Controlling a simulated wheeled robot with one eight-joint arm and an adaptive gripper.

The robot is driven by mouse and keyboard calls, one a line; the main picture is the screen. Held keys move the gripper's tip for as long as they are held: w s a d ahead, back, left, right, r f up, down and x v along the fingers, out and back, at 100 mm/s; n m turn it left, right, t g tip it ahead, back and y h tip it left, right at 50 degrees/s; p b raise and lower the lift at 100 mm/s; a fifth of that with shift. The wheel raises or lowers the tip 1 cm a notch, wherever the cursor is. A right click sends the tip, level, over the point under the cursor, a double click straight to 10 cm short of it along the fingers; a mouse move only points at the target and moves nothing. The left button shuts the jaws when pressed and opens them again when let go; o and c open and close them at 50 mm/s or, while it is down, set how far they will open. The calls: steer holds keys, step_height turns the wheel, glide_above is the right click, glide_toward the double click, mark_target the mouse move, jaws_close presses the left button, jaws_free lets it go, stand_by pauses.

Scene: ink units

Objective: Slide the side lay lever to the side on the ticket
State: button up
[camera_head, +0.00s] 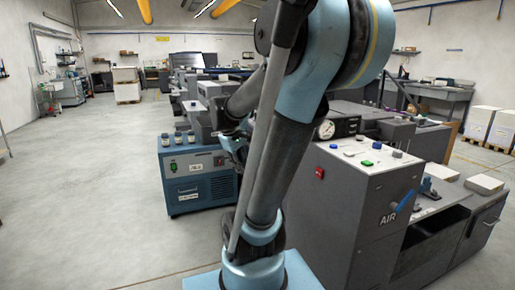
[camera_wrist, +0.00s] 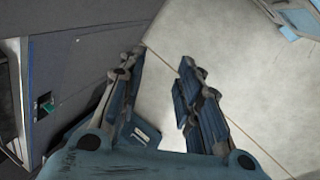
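I cannot pick out the side lay lever or the ticket in either view. My gripper (camera_wrist: 160,60) is open and empty in the wrist view, its two dark blue fingers apart with pale floor between and beyond them. In the head view my gripper (camera_head: 235,142) is small and partly hidden behind my arm, near the blue unit. A grey cabinet marked AIR (camera_head: 345,215) stands right of my arm, with a red button (camera_head: 320,173) on its front and green and blue knobs on top. My arm covers the middle of the head view.
A blue wheeled unit (camera_head: 195,182) with small jars on top stands left of my arm. A dark grey panel (camera_wrist: 80,75) is close beside the left finger in the wrist view. Grey machines stand behind and to the right. The floor (camera_head: 80,180) at left is clear.

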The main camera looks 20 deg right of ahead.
steer(key=w+d+r+n+h, duration=0.1)
steer(key=w+d+n+h, duration=0.15)
steer(key=w, duration=0.85)
steer(key=w+d+r+n+h, duration=0.1)
steer(key=w+d+n+h, duration=0.15)
steer(key=w, duration=0.75)
steer(key=w+d+r+n+h, duration=0.1)
steer(key=w+d+n+h, duration=0.15)
steer(key=w, duration=0.85)
steer(key=w+d+f+n+g+h, duration=0.1)
steer(key=w+f+n+h, duration=0.55)
steer(key=w+f, duration=1.25)
steer(key=w+d, duration=0.1)
steer(key=d, duration=0.4)
steer(key=d+r, duration=0.1)
steer(key=d, duration=0.5)
steer(key=w+d+r, duration=0.1)
steer(key=d, duration=0.5)
steer(key=shift+w+r, duration=0.15)
steer(key=shift+w, duration=0.15)
